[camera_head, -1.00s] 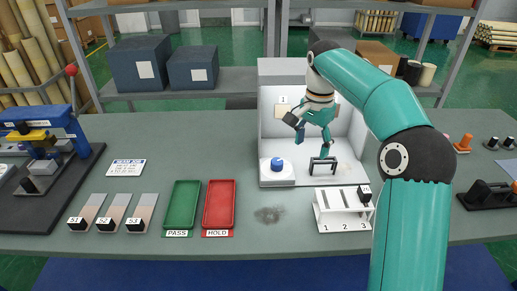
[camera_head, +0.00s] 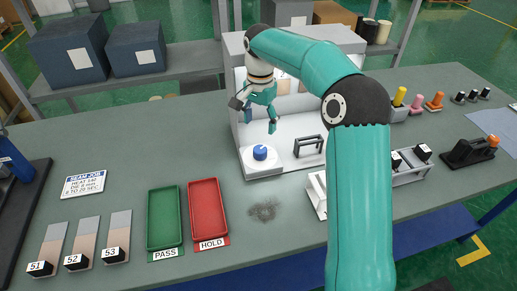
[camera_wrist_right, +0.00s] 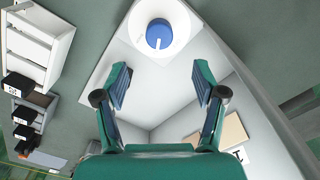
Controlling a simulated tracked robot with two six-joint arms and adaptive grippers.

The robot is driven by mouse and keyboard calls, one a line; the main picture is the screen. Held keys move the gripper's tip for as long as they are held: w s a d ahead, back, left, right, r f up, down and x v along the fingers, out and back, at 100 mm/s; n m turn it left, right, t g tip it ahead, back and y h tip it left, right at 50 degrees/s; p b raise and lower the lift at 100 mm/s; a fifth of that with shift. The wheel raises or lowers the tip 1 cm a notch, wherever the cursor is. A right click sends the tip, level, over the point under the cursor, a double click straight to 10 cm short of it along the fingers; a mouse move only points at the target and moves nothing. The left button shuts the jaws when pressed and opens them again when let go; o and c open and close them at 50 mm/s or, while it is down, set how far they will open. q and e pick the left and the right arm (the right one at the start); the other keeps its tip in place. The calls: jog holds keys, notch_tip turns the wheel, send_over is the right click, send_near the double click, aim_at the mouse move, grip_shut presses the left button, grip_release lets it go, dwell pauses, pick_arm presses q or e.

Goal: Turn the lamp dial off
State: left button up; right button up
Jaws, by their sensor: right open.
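The lamp dial (camera_head: 260,152) is a round blue knob on a white block at the front left of the white light booth (camera_head: 243,135). In the right wrist view the dial (camera_wrist_right: 159,34) shows at the top with a short white mark on its face. My right gripper (camera_head: 268,112) is above and slightly behind the dial, apart from it. In the right wrist view the gripper (camera_wrist_right: 161,82) has its fingers spread with nothing between them. My left gripper is out of view.
A small black stand (camera_head: 309,146) is in the booth, right of the dial. A white numbered rack (camera_head: 316,194) stands in front, partly hidden by my right arm. Green (camera_head: 164,218) and red (camera_head: 208,212) trays lie front left. The bench around the dark smudge (camera_head: 264,211) is clear.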

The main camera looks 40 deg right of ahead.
aim_at(260, 148)
notch_tip(260, 148, down, 11)
jog(key=shift+r, duration=0.2)
jog(key=c, duration=1.1)
jog(key=shift+c, duration=0.2)
jog(key=n, duration=0.6)
jog(key=shift+r, duration=0.1)
jog(key=n, duration=0.6)
jog(key=shift+p, duration=0.3)
